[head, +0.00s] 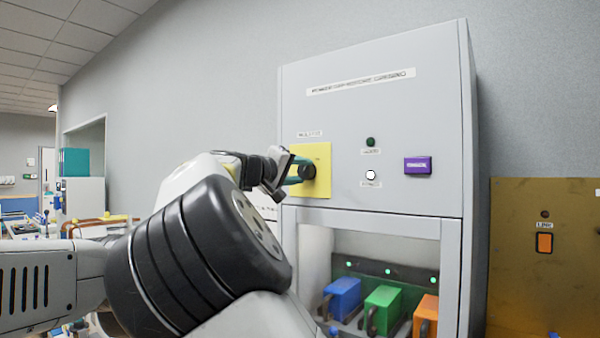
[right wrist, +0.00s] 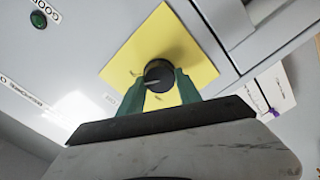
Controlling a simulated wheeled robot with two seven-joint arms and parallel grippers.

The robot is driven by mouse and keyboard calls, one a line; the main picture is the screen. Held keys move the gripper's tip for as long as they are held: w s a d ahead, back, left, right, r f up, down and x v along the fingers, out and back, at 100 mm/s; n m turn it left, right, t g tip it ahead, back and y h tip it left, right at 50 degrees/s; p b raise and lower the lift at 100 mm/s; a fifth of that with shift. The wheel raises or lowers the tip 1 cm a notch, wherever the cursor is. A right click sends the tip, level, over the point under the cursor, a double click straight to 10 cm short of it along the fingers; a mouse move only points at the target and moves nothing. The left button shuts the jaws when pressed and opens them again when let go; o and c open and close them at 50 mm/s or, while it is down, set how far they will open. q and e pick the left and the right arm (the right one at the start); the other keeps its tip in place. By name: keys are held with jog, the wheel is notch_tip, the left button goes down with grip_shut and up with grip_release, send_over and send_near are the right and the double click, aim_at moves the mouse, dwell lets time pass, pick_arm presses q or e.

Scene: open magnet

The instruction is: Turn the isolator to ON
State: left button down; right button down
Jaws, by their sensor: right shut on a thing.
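The isolator is a black rotary knob (head: 307,171) on a yellow square plate (head: 323,160), at the left of the grey cabinet front. My right gripper (head: 296,174) reaches it from the left and is shut on the knob. In the right wrist view, the two green fingertips (right wrist: 158,92) stand on either side of the black knob (right wrist: 158,74), in front of the yellow plate (right wrist: 197,62). A pale pointer line shows on the knob; the plate's markings are too small to read. My left gripper is not in view.
The grey cabinet (head: 385,120) carries a dark green lamp (head: 370,142), a white lit lamp (head: 370,175) and a purple button (head: 418,165). An open bay below holds blue (head: 343,298), green (head: 383,305) and orange (head: 427,312) blocks. A brown panel (head: 540,280) stands at right.

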jog(key=shift+f+m, duration=0.1)
jog(key=shift+m, duration=1.5)
jog(key=c, duration=0.8)
grip_release()
jog(key=shift+c, duration=0.2)
jog(key=shift+s+a, duration=0.1)
jog(key=v, duration=0.7)
jog(key=shift+s+a, duration=0.2)
jog(key=shift+s, duration=0.05)
